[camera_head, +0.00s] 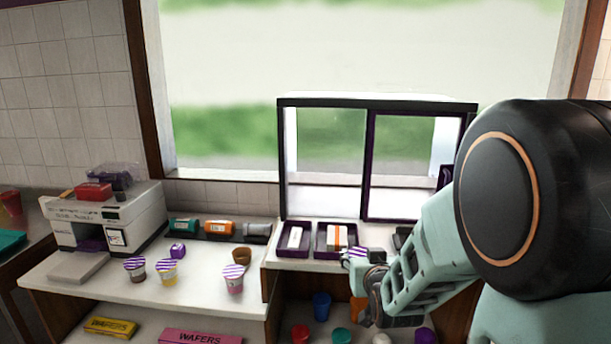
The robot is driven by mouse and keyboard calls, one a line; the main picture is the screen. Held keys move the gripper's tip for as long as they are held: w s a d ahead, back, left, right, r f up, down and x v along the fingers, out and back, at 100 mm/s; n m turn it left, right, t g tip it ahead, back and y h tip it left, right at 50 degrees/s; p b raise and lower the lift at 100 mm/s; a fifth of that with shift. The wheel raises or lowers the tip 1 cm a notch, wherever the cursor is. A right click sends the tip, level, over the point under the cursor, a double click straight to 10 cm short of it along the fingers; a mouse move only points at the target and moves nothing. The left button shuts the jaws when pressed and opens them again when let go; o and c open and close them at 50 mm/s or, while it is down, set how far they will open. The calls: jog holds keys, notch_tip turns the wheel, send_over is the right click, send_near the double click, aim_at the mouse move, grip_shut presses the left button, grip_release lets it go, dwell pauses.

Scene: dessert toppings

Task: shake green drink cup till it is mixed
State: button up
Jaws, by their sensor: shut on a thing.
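My gripper (362,268) is at the right of the counter, in front of the serving window and reached down from the right. It is shut on a cup with a purple-and-white striped top (354,252). Only the top shows clearly; the fingers hide most of the body, so I cannot make out its drink colour or how mixed it is.
On the left counter (70,300) stand similar striped cups: brown (135,275), yellow (168,278) and pink (233,285). A white machine (95,225) stands behind. Dark trays (293,238) sit by the window. Coloured containers, including a blue one (321,305), are on the shelf below.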

jog(key=r, duration=0.5)
jog(key=s+r, duration=0.1)
jog(key=r, duration=0.1)
jog(key=shift+r, duration=0.3)
jog(key=f, duration=0.5)
jog(key=w+f, duration=0.1)
jog(key=f, duration=0.1)
jog(key=shift+f, duration=0.2)
jog(key=shift+r, duration=0.2)
jog(key=shift+s+r, duration=0.25)
jog(key=shift+s, duration=0.15)
jog(key=shift+w+f, duration=0.15)
jog(key=shift+w, duration=0.1)
jog(key=shift+s, duration=0.1)
